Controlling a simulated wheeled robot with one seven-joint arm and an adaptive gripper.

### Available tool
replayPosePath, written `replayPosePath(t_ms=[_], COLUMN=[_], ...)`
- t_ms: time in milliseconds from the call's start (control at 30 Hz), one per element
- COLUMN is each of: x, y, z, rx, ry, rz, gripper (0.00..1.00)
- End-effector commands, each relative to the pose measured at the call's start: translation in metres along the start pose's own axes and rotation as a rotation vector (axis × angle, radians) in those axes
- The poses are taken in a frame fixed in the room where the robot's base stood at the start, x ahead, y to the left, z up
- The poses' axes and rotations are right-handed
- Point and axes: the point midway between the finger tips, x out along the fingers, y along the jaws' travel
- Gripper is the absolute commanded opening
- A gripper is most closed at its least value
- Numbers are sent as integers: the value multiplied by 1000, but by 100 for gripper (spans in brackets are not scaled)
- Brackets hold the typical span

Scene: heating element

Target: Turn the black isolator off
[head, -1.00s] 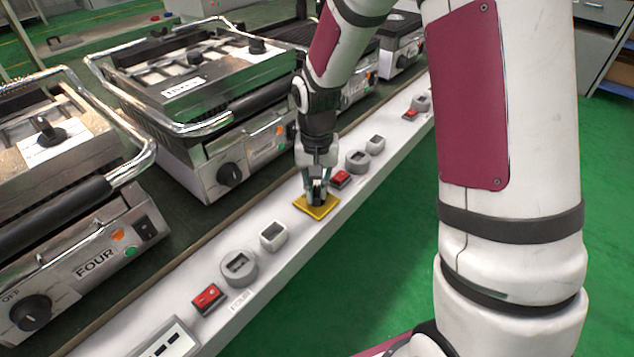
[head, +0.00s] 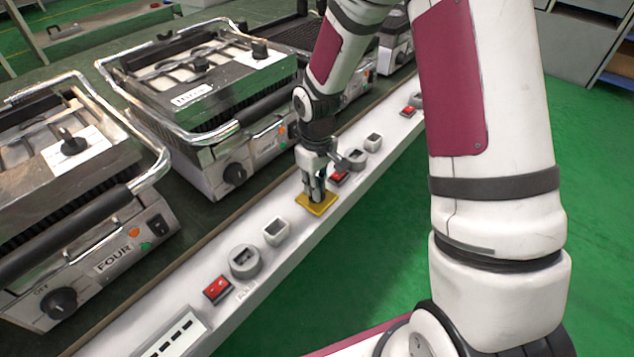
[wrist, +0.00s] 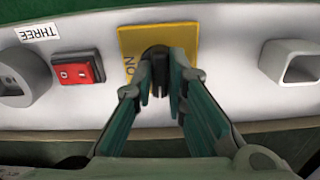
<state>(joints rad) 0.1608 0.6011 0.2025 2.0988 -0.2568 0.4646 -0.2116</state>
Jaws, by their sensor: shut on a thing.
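The black isolator knob (wrist: 156,54) sits on a square yellow plate (wrist: 130,42) on the white rail. The letters "ON" show sideways on the plate, left of the knob in the wrist view. The yellow plate also shows in the head view (head: 326,207), where my gripper hides the knob. My gripper (head: 315,194) points down onto the plate. In the wrist view, its two teal-padded fingers (wrist: 160,88) are shut on the knob, one on each side. The knob's far end shows beyond the fingertips.
A red rocker switch (wrist: 78,72) and a grey round socket (wrist: 22,77) marked "THREE" are on one side of the plate. A pale square socket (wrist: 290,62) is on the other. Contact grills (head: 215,110) stand behind the rail. Green floor (head: 350,270) lies open in front.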

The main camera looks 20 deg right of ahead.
Motion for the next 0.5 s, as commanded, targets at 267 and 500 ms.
replayPosePath(t_ms=[267, 500], x=[0, 0], y=[0, 0], z=[0, 0], rx=[-78, -92], ry=[1, 1], rz=[0, 1], gripper=[0, 0])
